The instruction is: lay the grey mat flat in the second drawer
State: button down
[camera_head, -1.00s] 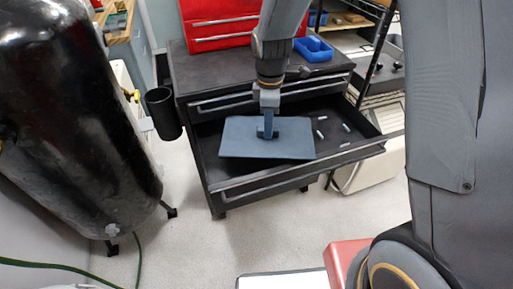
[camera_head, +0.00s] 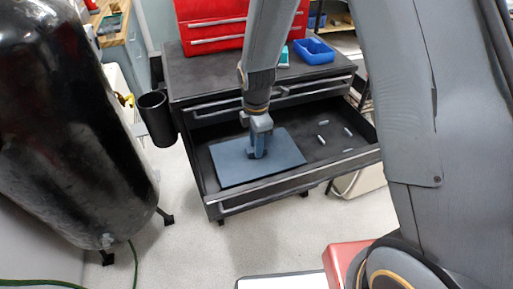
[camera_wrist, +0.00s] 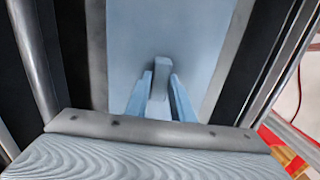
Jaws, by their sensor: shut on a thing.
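The grey mat (camera_head: 228,167), blue-grey and flat, is level within the left part of the open second drawer (camera_head: 362,158). Its front edge is close to the drawer's front wall; I cannot tell whether it rests fully on the floor. My gripper (camera_head: 258,153) points down over the mat's middle and is shut on a small upright grip on it. In the wrist view the fingers (camera_wrist: 161,92) close on this grey grip (camera_wrist: 160,78), with the mat (camera_wrist: 185,35) beneath and dark drawer floor on both sides.
Several small pale rods (camera_head: 348,131) lie on the drawer floor right of the mat. The closed drawer (camera_head: 215,108) is above. A red toolbox (camera_head: 212,32) and blue bin (camera_head: 314,52) stand on top. A black cup (camera_head: 156,117) hangs at the left side.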

jog(key=shift+f, duration=0.75)
jog(key=shift+f, duration=0.1)
jog(key=c, duration=1.5)
grip_release()
jog(key=shift+c, duration=0.2)
notch_tip(320, 180, up, 12)
jog(key=b, duration=0.2)
jog(key=s+d+r+m, duration=0.2)
jog(key=s+d+m, duration=1.3)
jog(key=m, duration=0.6)
jog(key=shift+s+r, duration=0.15)
jog(key=shift+s, duration=0.3)
